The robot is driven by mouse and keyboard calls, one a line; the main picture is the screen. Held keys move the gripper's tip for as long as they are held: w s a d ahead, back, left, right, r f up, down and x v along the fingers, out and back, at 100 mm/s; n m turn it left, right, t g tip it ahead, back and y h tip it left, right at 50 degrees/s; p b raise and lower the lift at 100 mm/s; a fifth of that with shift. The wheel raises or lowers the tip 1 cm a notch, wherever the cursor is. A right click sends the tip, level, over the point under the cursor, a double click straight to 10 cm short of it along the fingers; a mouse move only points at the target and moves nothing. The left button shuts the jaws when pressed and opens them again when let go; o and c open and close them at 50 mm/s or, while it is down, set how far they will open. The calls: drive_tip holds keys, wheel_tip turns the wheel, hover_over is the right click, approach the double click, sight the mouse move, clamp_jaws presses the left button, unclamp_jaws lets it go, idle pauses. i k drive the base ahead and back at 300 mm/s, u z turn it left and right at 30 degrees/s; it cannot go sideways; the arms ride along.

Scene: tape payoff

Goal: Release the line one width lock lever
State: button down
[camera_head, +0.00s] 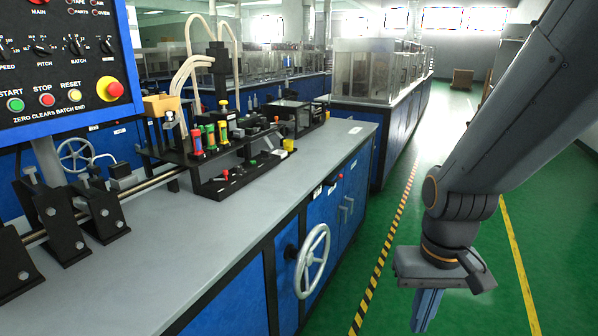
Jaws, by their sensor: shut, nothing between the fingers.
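My gripper (425,313) hangs over the green floor at the lower right, its blue fingers pointing down and together, with nothing seen between them. It is apart from the bench and to the right of the white handwheel (312,261) on the bench's blue front. The tape machine (215,150) on the grey bench carries small red, green and yellow handles and knobs. I cannot tell which part, if any, is the line one width lock lever; labels there are too small to read.
A blue control panel (62,62) with START, STOP and RESET buttons stands at the upper left. The grey bench top (200,240) is bare in front. Black brackets (98,212) hold a rod at the left. Green floor with striped tape (385,245) lies open beside the bench.

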sight(337, 180)
drive_tip(key=u, duration=0.1)
drive_tip(key=i, duration=0.25)
drive_tip(key=u, duration=0.05)
drive_tip(key=k, duration=0.6)
drive_tip(key=z, duration=0.4)
drive_tip(key=i, duration=1.6)
drive_tip(key=u, duration=0.6)
